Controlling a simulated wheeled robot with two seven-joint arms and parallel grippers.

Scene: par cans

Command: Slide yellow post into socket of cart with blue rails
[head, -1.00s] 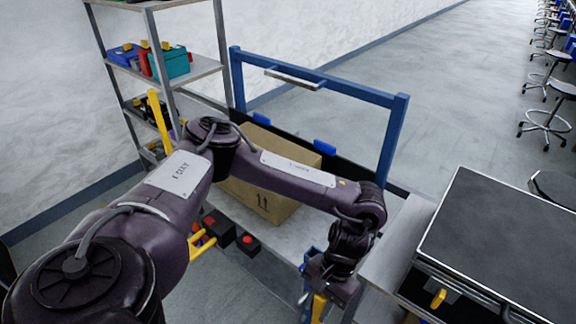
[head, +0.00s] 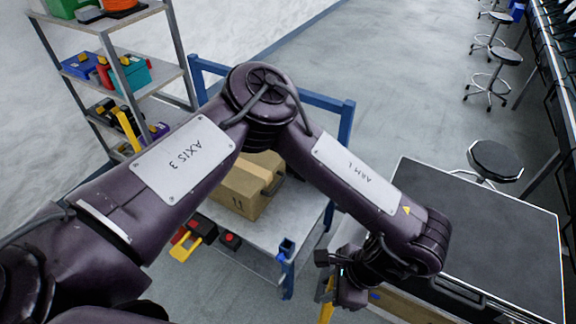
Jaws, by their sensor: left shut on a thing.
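My left gripper (head: 330,289) is low in the head view, right of centre, shut on the yellow post (head: 325,313). Only a short piece of the post shows below the jaws; its lower end is cut off by the frame's bottom edge. The cart with blue rails (head: 346,125) stands behind my left arm, which hides much of it. A blue corner socket (head: 287,247) shows at the cart's near right corner. The gripper and post are to the right of this socket and apart from it in the picture. My right gripper is out of view.
A dark-topped case or bench (head: 480,230) is close on the right. Stools (head: 495,158) stand at the right.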

